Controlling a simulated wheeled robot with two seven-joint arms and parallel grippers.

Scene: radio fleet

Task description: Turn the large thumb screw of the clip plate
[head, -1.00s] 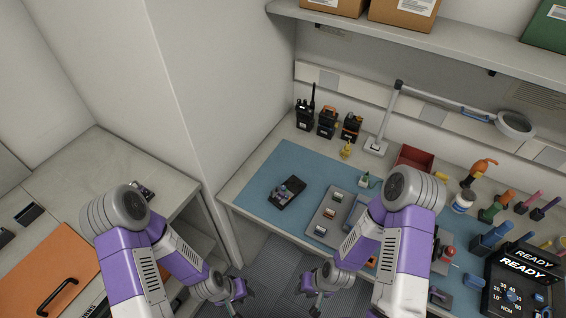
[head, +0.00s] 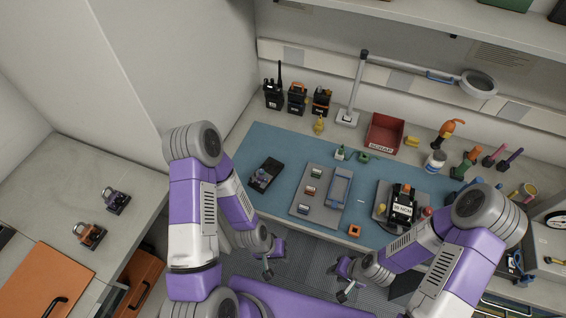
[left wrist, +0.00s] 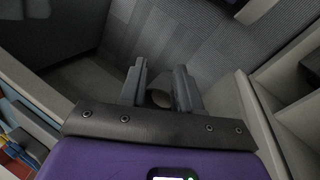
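I cannot tell for sure which thing is the clip plate, and no thumb screw can be made out at this size. A dark plate with a small purple part (head: 264,174) lies on the left of the blue mat (head: 275,143). A black radio with a white label (head: 402,205) stands on a grey base at the mat's right. My left gripper (head: 271,262) is in front of the bench, away from everything; the left wrist view shows its two fingers (left wrist: 160,92) apart and empty. My right gripper (head: 340,281) is also in front of the bench, fingers apart and empty.
A grey tray (head: 297,207) with small parts lies mid-mat. Radios (head: 297,98), a lamp stand (head: 347,117), a red bin (head: 384,134) and several tools line the back and right. A left side bench (head: 60,185) holds two small devices. A shelf overhangs the bench.

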